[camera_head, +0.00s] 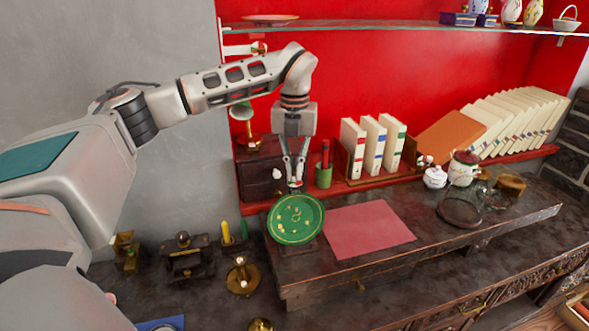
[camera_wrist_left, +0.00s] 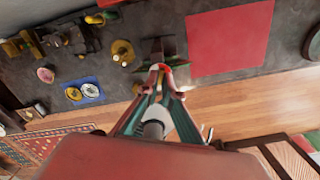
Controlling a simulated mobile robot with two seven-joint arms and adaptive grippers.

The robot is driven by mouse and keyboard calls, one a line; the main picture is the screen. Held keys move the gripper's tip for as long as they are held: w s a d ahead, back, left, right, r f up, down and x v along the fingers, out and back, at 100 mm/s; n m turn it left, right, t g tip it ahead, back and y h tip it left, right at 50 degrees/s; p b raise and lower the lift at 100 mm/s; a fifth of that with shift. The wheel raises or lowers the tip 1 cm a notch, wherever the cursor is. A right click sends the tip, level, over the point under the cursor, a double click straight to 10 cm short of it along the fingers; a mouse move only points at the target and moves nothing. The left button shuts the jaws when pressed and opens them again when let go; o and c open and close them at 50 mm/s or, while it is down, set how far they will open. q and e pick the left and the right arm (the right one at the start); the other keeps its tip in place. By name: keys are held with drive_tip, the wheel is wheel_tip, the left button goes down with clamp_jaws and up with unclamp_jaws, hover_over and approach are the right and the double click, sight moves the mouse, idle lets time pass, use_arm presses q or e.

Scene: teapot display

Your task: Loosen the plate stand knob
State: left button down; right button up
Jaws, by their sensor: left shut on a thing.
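The green plate (camera_head: 296,219) with gold decoration stands upright, leaning on a dark plate stand (camera_head: 282,249) on the raised wooden board. My left gripper (camera_head: 295,185) reaches down from above, with its fingertips at the plate's top edge, on the side of the wall. In the left wrist view the fingertips (camera_wrist_left: 161,72) are close together at the dark stand (camera_wrist_left: 158,47). They are shut on the plate stand knob, which is mostly hidden between them. My right gripper is in neither view.
A pink mat (camera_head: 369,230) lies right of the plate. A green cup (camera_head: 323,177) and upright books (camera_head: 374,143) stand close behind. A brass candle holder (camera_head: 242,277) is at the left. A glass shelf (camera_head: 380,28) runs above.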

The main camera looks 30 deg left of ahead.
use_arm(q)
drive_tip(key=n, duration=0.6)
drive_tip(key=shift+n, duration=0.3)
drive_tip(key=n, duration=0.4)
drive_tip(key=shift+n+b, duration=0.35)
drive_tip(key=shift+n, duration=0.45)
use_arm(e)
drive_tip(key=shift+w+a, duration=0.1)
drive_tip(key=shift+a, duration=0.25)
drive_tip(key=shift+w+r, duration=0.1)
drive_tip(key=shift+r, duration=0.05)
use_arm(q)
drive_tip(key=c, duration=2.2)
unclamp_jaws()
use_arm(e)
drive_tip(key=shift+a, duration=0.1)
use_arm(q)
wheel_tip(320, 180, up, 12)
